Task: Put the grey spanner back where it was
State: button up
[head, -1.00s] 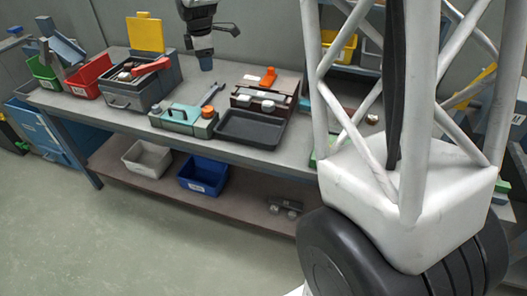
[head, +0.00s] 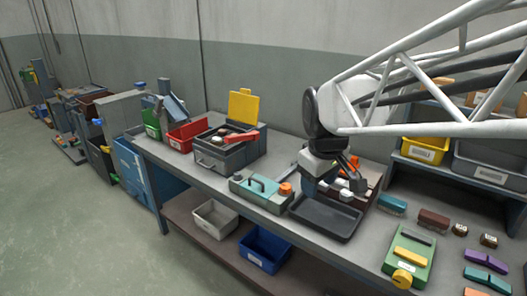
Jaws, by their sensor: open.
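My gripper (head: 352,178) is low over the workbench, above the dark tray and the brown rack behind it. Its dark fingers point down and right, are apart and seem to hold nothing. I cannot clearly pick out the grey spanner; the bench between the teal case (head: 262,190) and my gripper is partly hidden by the hand. The grey toolbox (head: 222,160), with its yellow lid (head: 243,105) up, stands open at the left with a red-handled thing in it.
The black tray (head: 325,217) lies at the bench's front. A red bin (head: 187,135) and green bin (head: 151,125) stand at the left. A green box (head: 410,256) and several small blocks lie at the right. Below are a white bin (head: 216,218) and a blue bin (head: 263,248).

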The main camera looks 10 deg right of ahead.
jog(key=s+f+m, duration=0.4)
jog(key=s+m, duration=0.2)
jog(key=s, duration=1)
jog(key=shift+a, duration=0.25)
jog(key=shift+f, duration=0.1)
